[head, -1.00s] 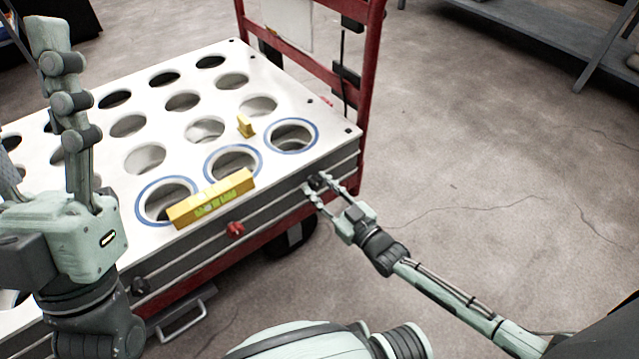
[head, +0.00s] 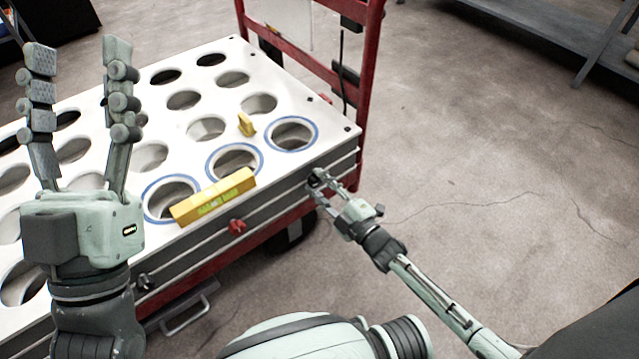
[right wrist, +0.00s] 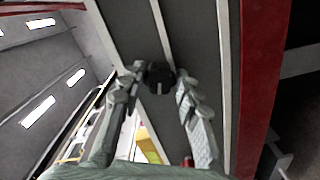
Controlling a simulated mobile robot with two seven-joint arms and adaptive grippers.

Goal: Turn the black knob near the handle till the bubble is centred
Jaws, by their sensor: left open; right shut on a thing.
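A black knob (head: 145,282) sits on the front side of the white plate with round holes (head: 222,105), by a metal handle (head: 185,314). Another black knob (right wrist: 160,75) is at the plate's right end. My right gripper (head: 316,181) is shut on that right-end knob; in the right wrist view its fingers are on either side of it. A red knob (head: 237,227) lies between the two. A long yellow level (head: 213,198) with green vials lies along the front edge; its bubble is too small to read. My left gripper (head: 78,58) is open and empty, fingers up, at the left.
A small yellow level (head: 246,124) stands on the plate among the holes. The plate rests on a cart with a red frame (head: 368,80). A grey shelf (head: 560,30) stands at the back right. The concrete floor (head: 480,150) right of the cart is clear.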

